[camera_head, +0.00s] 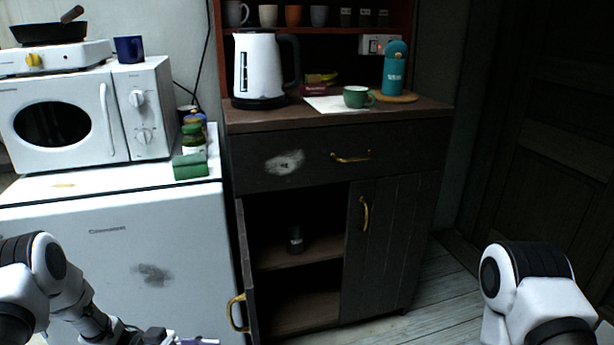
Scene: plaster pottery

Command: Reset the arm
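My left arm comes in from the lower left, and its gripper (190,340) shows only in part at the bottom edge, in front of the white fridge (150,260). Its fingertips are cut off, so I cannot tell whether it is open or shut. My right arm shows at the lower right as an upper link only; its gripper is outside the picture. The dark cabinet (405,235) stands ahead, with its left door (246,270) swung open and its right door closed. The gripper is left of the open door's brass handle (237,312).
A small dark jar (296,240) stands on the cabinet's inner shelf. On top are a white kettle (258,68), a green cup (357,97) and a teal bottle (394,70). A microwave (90,115) and jars stand on the fridge. Floor (440,290) is clear right of the cabinet.

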